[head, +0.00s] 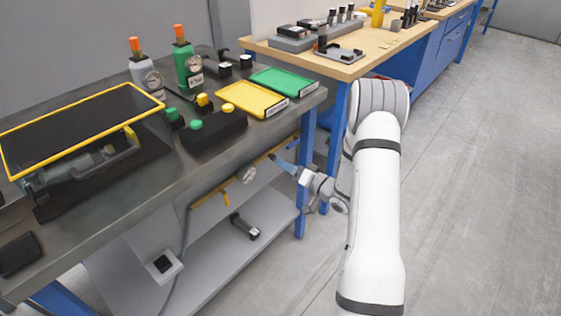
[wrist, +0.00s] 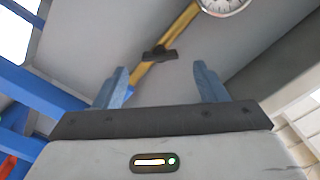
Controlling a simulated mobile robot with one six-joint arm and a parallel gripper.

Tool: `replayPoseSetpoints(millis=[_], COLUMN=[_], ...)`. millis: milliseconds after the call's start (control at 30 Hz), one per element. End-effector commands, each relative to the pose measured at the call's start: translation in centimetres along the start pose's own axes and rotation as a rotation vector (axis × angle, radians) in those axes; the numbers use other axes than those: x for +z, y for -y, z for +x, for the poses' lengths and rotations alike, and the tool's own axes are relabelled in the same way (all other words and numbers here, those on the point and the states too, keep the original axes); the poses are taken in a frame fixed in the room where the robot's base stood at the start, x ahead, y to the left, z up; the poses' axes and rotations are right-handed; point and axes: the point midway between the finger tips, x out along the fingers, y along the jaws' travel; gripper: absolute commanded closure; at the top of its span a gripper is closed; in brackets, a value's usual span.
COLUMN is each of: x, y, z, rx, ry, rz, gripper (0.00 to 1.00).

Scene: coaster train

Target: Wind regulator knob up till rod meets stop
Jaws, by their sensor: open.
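My gripper (head: 283,166) is below the bench's front edge at its right end, with blue fingers apart and nothing between them. In the wrist view, my gripper (wrist: 160,67) points at the underside of the bench. A yellow pipe (wrist: 184,29) runs there, with a small black handle-like part (wrist: 159,53) across it, ahead of the fingers and apart from them. A round gauge (wrist: 224,4) is cut off at the top; it also shows in the head view (head: 247,174). I cannot tell which part is the regulator knob. Rod and stop are not clearly visible.
A yellow-framed clear guard (head: 82,128) covers a mechanism on the bench (head: 210,160). Yellow (head: 252,98) and green (head: 283,82) trays lie at its right. A blue leg (head: 305,175) stands beside my gripper. Lower shelf (head: 215,270) is mostly clear. Floor at right is open.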

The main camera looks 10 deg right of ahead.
Motion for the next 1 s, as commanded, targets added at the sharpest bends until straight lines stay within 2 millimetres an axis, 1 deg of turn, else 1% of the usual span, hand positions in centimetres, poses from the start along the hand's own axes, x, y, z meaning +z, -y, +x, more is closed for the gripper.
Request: replayPoseSetpoints(millis=[33,100,233,367,767,867,967,1000], x=[-0.1,-0.1,0.0,0.0,-0.1,-1.2,-3.3,-4.4], y=[0.0,0.0,0.0,0.0,0.1,0.8,1.9,2.6], z=[-0.9,-1.9,-3.0,-3.2,-3.1,-2.7,-2.0,-1.7], rx=[0.002,0.002,0.001,-0.001,0.004,0.044,0.142,0.196], ry=[-0.003,-0.001,-0.001,0.0,0.001,0.014,0.044,0.061], rz=[0.001,0.002,0.001,0.0,-0.005,-0.044,-0.132,-0.174], gripper=[0.35,0.35,0.35,0.35,0.35,0.35,0.35,0.35])
